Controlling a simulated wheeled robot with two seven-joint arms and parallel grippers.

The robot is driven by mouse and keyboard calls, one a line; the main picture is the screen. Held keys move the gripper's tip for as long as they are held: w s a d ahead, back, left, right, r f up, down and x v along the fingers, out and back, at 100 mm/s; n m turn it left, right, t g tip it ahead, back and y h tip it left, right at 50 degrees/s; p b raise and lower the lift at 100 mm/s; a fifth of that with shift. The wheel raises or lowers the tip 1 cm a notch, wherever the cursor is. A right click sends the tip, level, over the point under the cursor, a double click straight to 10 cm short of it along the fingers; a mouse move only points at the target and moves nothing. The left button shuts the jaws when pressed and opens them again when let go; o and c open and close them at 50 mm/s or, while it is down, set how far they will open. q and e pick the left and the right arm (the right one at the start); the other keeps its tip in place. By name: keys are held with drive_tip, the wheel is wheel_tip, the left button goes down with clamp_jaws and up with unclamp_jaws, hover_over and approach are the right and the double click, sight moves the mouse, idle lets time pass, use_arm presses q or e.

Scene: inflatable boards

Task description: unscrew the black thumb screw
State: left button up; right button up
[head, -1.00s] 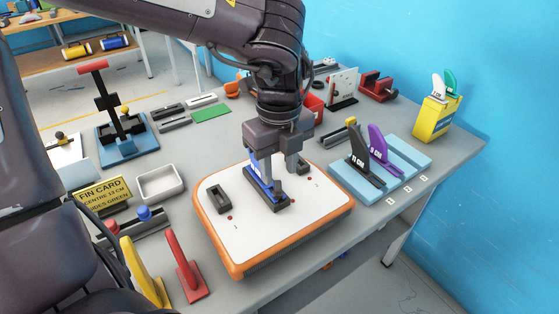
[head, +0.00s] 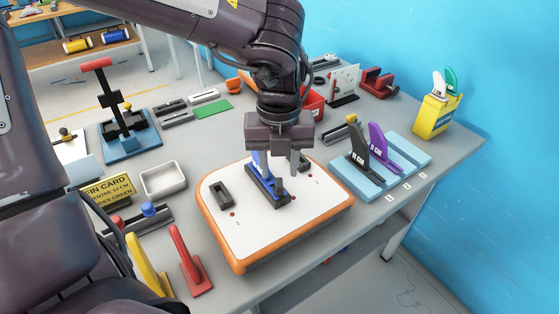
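The black thumb screw (head: 279,187) appears as a small dark upright piece at the near end of the black fin box. The box is on the white board with an orange rim (head: 222,247). A blue fin (head: 264,180) stands in the box. My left gripper (head: 280,165) points down over the box, its fingers apart, one beside the blue fin and one to its right. It hides the fin's upper part. I see no contact with the screw, though this is hard to judge. My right gripper is out of view.
A second, empty black box (head: 221,194) is at the board's left. Black and purple fins (head: 383,147) stand on a blue rack at the right. Yellow (head: 146,265) and red (head: 188,262) fins stand front left. A white tray (head: 163,180) lies left of the board.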

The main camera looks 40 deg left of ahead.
sight(280, 184)
use_arm(q)
drive_tip(key=shift+f, duration=0.15)
drive_tip(key=shift+f+b, duration=2.25)
drive_tip(key=shift+b, duration=0.05)
clamp_jaws()
drive_tip(key=shift+f+n+b, duration=0.1)
drive_tip(key=shift+n+b, duration=0.3)
drive_tip(key=shift+n, duration=0.2)
drive_tip(key=shift+n+b, duration=0.4)
drive_tip(key=shift+n, duration=0.7)
